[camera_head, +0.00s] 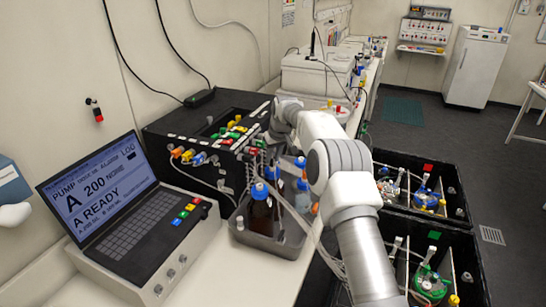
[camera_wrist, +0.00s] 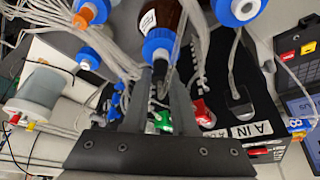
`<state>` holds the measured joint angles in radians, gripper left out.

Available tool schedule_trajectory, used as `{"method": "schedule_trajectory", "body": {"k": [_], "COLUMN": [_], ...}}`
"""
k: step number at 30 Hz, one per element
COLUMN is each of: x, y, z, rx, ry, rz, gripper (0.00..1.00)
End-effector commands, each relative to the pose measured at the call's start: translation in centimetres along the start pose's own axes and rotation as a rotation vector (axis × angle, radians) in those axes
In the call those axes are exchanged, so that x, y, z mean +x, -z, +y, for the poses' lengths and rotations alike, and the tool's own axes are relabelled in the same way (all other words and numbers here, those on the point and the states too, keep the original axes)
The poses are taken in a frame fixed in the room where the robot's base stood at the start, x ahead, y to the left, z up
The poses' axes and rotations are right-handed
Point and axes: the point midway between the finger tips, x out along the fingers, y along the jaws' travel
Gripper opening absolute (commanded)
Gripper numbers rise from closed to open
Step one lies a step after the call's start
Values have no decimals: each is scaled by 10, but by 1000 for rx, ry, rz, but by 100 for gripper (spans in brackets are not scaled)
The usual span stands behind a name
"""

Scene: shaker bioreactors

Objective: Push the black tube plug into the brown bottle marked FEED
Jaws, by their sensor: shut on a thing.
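A brown bottle (camera_head: 261,215) with a blue cap (camera_head: 259,191) stands upright at the front of the grey tray. In the wrist view a brown bottle (camera_wrist: 168,14) shows at the top, its blue cap (camera_wrist: 159,41) towards me; its white label is too small to read. My gripper (camera_wrist: 161,76) is shut on a small dark piece between its fingertips, taken as the black tube plug; its outline is hard to make out. In the wrist picture the fingertips lie just below the cap. Whether the plug touches the cap cannot be told. In the head view my gripper is hidden.
The grey tray (camera_head: 240,236) also holds other blue-capped bottles (camera_head: 303,194) close by. Loose pale tubes (camera_wrist: 95,50) crowd the space around my gripper. A black pump box (camera_head: 165,135) with coloured connectors stands behind, and a laptop (camera_head: 105,195) stands at left.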

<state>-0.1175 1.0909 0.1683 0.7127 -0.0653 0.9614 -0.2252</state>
Motion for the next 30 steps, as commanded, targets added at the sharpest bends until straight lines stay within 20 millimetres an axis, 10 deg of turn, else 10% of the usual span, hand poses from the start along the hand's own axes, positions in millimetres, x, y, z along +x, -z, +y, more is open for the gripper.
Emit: {"method": "schedule_trajectory", "body": {"k": [13, 14, 19, 30], "x": [6, 6, 5, 2], "y": [-2, -2, -2, -2], "z": [0, 0, 0, 0], "rx": [0, 0, 0, 0], "ry": [0, 0, 0, 0], "rz": [-1, -1, -1, 1], "gripper": [0, 27, 58, 60]}}
